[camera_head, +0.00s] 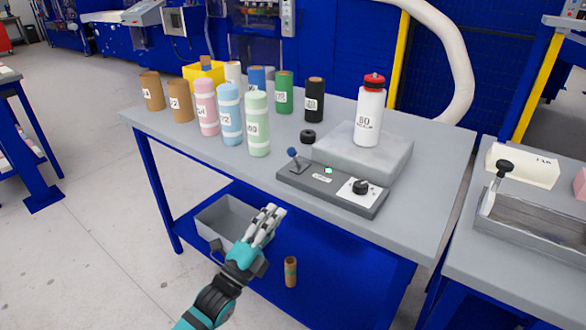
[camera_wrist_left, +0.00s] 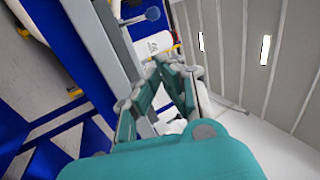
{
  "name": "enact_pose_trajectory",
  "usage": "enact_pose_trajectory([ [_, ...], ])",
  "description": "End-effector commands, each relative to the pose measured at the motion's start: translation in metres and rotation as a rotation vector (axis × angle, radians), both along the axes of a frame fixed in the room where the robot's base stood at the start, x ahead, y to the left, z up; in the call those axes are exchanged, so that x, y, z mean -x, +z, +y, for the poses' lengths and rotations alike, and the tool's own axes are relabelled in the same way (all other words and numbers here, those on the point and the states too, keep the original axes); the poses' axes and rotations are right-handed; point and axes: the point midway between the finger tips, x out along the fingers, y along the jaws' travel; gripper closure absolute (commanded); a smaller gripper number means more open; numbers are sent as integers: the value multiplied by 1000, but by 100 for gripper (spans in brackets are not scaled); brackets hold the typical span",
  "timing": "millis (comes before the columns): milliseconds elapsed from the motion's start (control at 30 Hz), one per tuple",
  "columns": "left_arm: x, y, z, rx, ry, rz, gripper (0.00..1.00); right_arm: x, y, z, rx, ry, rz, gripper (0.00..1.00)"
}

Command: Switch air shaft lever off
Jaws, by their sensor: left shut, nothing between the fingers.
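The lever (camera_head: 293,155) with a blue ball knob stands up from the left part of a grey control box (camera_head: 322,187) on the table. A small green light (camera_head: 328,171) glows on the box, and a black rotary knob (camera_head: 360,187) sits on its white panel at the right. My left gripper (camera_head: 270,214) is shut and empty, in front of the table edge, below and left of the box and apart from the lever. In the left wrist view, a blue-grey ball (camera_wrist_left: 152,13), apparently the lever knob, shows beyond the shut fingers (camera_wrist_left: 172,68). My right gripper is out of view.
A white bottle with a red cap (camera_head: 369,112) stands on a grey block (camera_head: 395,152) behind the box. Several labelled rolls (camera_head: 257,125) stand at the table's left. A grey bin (camera_head: 220,222) and a brown tube (camera_head: 291,272) are below. The tabletop left of the box is clear.

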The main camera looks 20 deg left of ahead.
Motion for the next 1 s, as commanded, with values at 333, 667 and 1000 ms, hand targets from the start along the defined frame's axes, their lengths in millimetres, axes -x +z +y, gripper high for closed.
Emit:
enact_pose_trajectory([
  [333,-45,26,-17,3,-2,-3,100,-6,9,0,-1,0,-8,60],
  [667,-100,49,-23,-3,1,0,100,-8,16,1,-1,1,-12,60],
  [1000,-118,54,-13,1,-1,2,100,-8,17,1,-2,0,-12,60],
])
